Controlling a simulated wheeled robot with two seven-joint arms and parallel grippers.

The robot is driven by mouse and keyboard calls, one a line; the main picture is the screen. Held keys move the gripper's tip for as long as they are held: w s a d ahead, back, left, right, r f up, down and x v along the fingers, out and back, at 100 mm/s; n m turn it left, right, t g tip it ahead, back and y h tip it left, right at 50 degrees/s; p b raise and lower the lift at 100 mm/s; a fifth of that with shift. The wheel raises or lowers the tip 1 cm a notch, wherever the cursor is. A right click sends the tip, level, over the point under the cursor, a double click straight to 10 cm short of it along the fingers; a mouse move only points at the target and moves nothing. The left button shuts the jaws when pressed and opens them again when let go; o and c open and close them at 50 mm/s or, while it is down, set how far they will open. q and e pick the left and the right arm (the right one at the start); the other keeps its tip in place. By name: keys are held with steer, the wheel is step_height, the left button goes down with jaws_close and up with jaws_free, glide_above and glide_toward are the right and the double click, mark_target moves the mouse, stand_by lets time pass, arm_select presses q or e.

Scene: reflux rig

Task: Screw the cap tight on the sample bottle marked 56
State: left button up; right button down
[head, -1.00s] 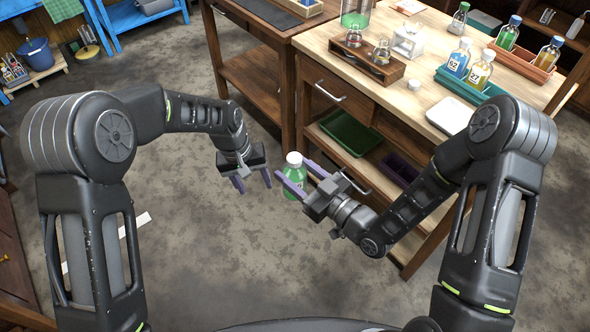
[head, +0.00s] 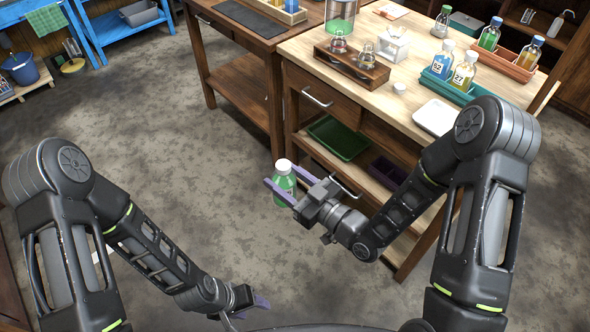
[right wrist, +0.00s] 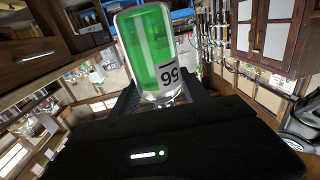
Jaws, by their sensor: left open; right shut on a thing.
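The sample bottle marked 56 (head: 284,188) holds green liquid and has a white cap (head: 283,165) on its top. My right gripper (head: 281,190) is shut on the bottle and holds it upright in the air in front of the wooden bench. In the right wrist view the bottle (right wrist: 150,55) sits between the fingers with its 56 label in sight; its cap is not visible there. Whether the cap is tight cannot be told. My left gripper (head: 256,308) is open and empty, low near my base, well away from the bottle.
The wooden bench (head: 420,72) carries a teal tray (head: 446,90) with bottles 52 and 27, a white tray (head: 436,117), a small white cap (head: 400,88) and a wooden rack (head: 351,68). Open floor lies left of the held bottle.

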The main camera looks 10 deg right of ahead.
steer(key=shift+w+d+f+b, duration=0.2)
steer(key=shift+d+f+b, duration=0.05)
steer(key=shift+d+b, duration=0.15)
steer(key=w+d+r+m+t+h+b, duration=0.2)
steer(key=w+d+r+m+h+b, duration=0.15)
steer(key=w+d, duration=0.4)
steer(key=w+d+r+m+t+h+b, duration=0.2)
steer(key=w+d+r+h, duration=0.25)
steer(key=d, duration=0.65)
steer(key=d+r+m+h+b, duration=0.2)
steer(key=d+r+h, duration=0.3)
steer(key=d, duration=0.7)
steer(key=w+d+r+m+g+h+b, duration=0.1)
steer(key=d+r+m+h, duration=0.3)
steer(key=d+r, duration=0.4)
steer(key=d+h+b, duration=0.1)
steer(key=d, duration=0.3)
steer(key=shift+d+m, duration=0.35)
steer(key=shift+f, duration=0.15)
